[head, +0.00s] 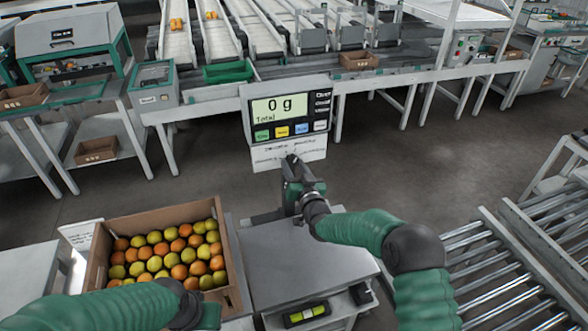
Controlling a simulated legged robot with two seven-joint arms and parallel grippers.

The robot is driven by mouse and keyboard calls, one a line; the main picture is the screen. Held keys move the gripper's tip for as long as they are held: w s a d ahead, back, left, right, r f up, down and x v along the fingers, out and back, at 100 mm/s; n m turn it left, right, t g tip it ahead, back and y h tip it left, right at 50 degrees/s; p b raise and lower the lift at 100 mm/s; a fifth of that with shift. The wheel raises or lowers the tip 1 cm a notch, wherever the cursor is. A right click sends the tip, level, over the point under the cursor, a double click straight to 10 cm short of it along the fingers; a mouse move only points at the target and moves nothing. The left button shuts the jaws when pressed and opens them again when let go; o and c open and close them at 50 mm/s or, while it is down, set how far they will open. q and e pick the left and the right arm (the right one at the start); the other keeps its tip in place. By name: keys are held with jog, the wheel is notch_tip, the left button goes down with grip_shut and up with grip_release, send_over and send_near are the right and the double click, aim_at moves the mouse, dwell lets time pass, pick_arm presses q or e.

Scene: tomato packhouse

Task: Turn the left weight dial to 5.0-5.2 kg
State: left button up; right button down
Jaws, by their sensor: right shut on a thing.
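The scale's display unit (289,108) stands at the middle and reads 0 g. Below its screen is a white panel (262,154) with small dark lettering, too small to read. My right gripper (290,161) reaches up to this panel and is shut on a small part at its front, apparently a weight dial. The gripper hides the dial, so its setting and which dial it is cannot be told.
A roller conveyor (505,275) lies to the right. Sorting lanes (262,30) and a green tray (228,72) are behind. Open floor lies between.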

jog(key=m+b, duration=0.3)
jog(key=m, duration=0.2)
jog(key=shift+f+b, duration=0.2)
jog(key=shift+b, duration=0.2)
jog(key=shift+r+m+b, duration=0.1)
jog(key=shift+m+b, duration=1.05)
jog(key=shift+m, duration=0.75)
jog(key=c, duration=0.8)
grip_release()
jog(key=shift+c, duration=0.2)
jog(key=shift+r, duration=0.1)
jog(key=v, duration=1.7)
jog(key=shift+w, duration=0.1)
